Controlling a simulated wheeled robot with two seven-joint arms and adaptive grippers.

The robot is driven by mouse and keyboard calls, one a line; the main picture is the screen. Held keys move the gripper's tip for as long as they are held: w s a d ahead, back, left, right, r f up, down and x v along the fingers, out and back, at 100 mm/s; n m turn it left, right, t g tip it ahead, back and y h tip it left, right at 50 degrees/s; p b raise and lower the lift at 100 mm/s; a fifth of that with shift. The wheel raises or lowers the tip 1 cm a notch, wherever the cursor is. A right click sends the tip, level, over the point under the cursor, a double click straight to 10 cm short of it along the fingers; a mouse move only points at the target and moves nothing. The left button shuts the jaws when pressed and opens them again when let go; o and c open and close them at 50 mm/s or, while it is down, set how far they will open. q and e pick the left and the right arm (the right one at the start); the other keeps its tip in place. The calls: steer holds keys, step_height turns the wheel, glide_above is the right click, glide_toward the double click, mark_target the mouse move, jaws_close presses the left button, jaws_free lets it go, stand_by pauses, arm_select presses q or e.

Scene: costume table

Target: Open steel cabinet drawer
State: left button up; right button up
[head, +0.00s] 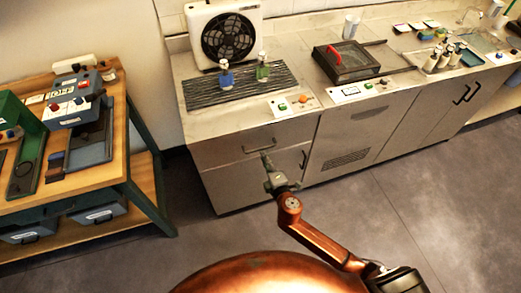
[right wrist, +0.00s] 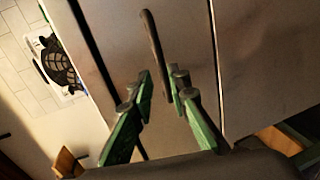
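The steel cabinet (head: 222,190) stands along the back wall. Its top drawer (head: 225,152) at the left end looks shut, with a dark bar handle (head: 258,147) on its front. My right gripper (head: 266,158) is just in front of this handle. In the right wrist view the handle (right wrist: 152,38) runs down between the green-padded fingers of my right gripper (right wrist: 160,85). The fingers are apart, one on each side of the bar; I cannot tell whether either touches it. My left gripper is not in view.
A fan (head: 228,38), a ribbed dark mat (head: 205,97) with two bottles and a framed dark panel (head: 345,62) are on the countertop. A wooden workbench (head: 120,165) stands left. The floor between is clear.

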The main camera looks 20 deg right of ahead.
mark_target(261, 148)
steer(key=b+x, duration=0.1)
steer(key=x, duration=0.5)
steer(key=shift+w+f, duration=0.15)
steer(key=shift+w, duration=0.15)
steer(key=shift+c, duration=0.4)
jaws_close()
steer(key=shift+d, duration=0.15)
